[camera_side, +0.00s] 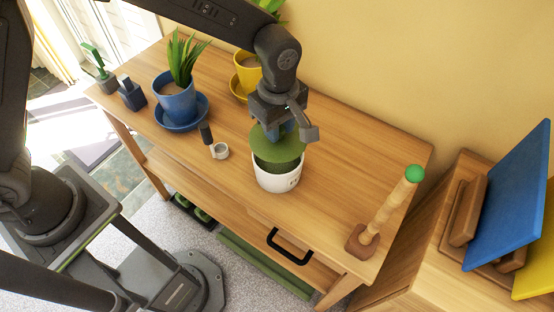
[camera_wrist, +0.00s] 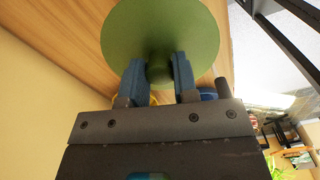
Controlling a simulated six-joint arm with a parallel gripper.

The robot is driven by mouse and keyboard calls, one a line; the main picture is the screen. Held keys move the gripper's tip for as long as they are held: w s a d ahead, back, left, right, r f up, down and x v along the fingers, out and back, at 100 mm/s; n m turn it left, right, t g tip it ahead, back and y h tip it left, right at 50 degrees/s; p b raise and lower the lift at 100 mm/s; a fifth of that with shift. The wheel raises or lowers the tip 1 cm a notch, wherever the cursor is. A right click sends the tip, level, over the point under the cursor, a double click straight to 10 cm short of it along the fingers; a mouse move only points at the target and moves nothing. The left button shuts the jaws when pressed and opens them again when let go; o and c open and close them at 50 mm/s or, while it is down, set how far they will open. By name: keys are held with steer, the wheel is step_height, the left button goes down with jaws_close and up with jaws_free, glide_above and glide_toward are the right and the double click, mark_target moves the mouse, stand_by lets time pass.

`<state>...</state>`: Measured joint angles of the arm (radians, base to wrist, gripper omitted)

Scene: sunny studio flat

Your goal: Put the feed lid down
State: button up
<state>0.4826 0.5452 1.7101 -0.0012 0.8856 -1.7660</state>
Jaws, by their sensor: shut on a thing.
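The green round feed lid (camera_side: 277,152) is held by my gripper (camera_side: 280,128) just above a white tub (camera_side: 277,184) on the wooden table. In the side view the lid looks tilted, and the dark inside of the tub shows below it. In the wrist view the lid (camera_wrist: 160,22) faces the camera, and the blue fingers of my gripper (camera_wrist: 159,72) are shut on its knob (camera_wrist: 160,68). The tub is hidden behind the lid in the wrist view. I cannot tell whether the lid touches the tub's rim.
A blue pot (camera_side: 178,100) and a yellow pot (camera_side: 247,72) with plants stand farther back. A wooden post with a green top (camera_side: 390,208) stands right. Bare tabletop (camera_side: 340,160) lies between tub and post.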

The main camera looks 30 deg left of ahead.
steer(key=shift+a, duration=0.1)
steer(key=w+a+m, duration=0.2)
steer(key=a+m, duration=0.5)
steer(key=a, duration=0.2)
steer(key=w+a+m, duration=0.2)
steer(key=a+m, duration=0.6)
steer(key=a, duration=0.1)
steer(key=shift+n, duration=0.6)
steer(key=w+f, duration=0.1)
steer(key=f, duration=0.2)
steer(key=w+f, duration=0.1)
steer(key=f, duration=0.2)
steer(key=w+f, duration=0.1)
steer(key=f, duration=0.2)
steer(key=shift+w+d+f, duration=0.15)
steer(key=shift+w+d, duration=0.1)
steer(key=shift+d, duration=0.1)
steer(key=shift+f, duration=2)
